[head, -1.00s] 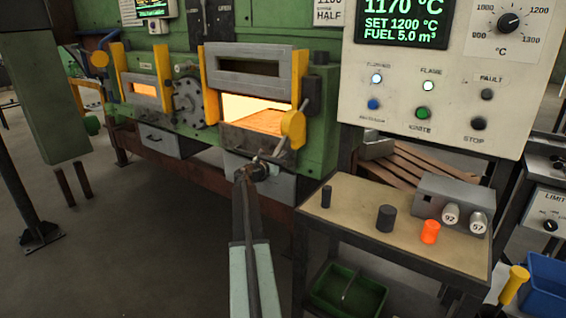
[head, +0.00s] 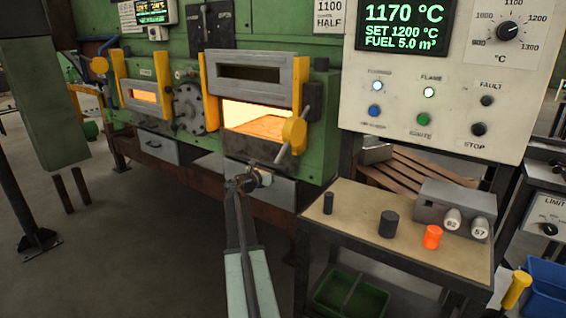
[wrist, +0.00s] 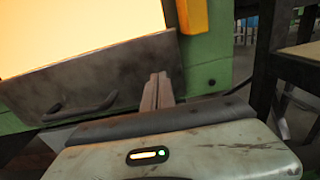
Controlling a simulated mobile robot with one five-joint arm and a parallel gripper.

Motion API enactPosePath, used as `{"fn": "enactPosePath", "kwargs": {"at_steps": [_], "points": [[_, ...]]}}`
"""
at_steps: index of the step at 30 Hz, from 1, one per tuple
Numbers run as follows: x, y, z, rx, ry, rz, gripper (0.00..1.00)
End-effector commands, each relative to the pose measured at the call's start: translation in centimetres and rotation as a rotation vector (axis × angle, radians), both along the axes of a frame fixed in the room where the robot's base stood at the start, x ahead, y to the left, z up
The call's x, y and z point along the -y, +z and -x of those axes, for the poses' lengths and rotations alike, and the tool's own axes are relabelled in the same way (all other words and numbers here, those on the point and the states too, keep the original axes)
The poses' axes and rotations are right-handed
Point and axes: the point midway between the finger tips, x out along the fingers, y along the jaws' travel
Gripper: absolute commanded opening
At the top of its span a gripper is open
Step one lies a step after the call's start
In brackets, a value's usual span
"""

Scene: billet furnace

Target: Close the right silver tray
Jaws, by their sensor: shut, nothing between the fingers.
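The right silver tray (head: 281,193) is a grey drawer under the right furnace opening in the head view. My arm crosses in front of it and hides part of its front, so I cannot tell how far out it stands. My gripper (head: 264,179) is shut and empty, at the height of the tray's upper edge; contact cannot be made out. In the wrist view the closed fingers (wrist: 157,90) point at the dark plate under the glowing opening. The tray cannot be made out there.
A second grey drawer (head: 159,145) sits at the left. A bench (head: 350,215) with cylinders stands close on the right.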

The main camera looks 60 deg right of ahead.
Motion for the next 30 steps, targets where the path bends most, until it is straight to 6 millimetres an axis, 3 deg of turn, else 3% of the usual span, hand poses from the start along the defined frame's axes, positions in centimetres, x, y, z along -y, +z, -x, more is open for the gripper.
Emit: {"fn": "enactPosePath", "kwargs": {"at_steps": [1, 3, 9, 14, 23, 26, 29, 30], "points": [[-1.9, -0.1, 0.1, 0.000, 0.001, -0.001, 0.00], [-3.8, -0.1, 0.0, 0.001, 0.001, -0.001, 0.00], [-7.6, -0.2, -0.5, 0.001, -0.001, -0.002, 0.00], [-8.6, -0.2, -0.6, 0.001, -0.002, -0.002, 0.00], [-8.6, -0.2, -0.6, 0.002, -0.003, -0.002, 0.00], [-9.8, -0.2, -2.3, 0.002, 0.021, -0.003, 0.00], [-13.3, -0.2, -7.0, 0.001, 0.091, -0.002, 0.00], [-15.5, -0.2, -9.5, 0.002, 0.131, -0.003, 0.00]]}}
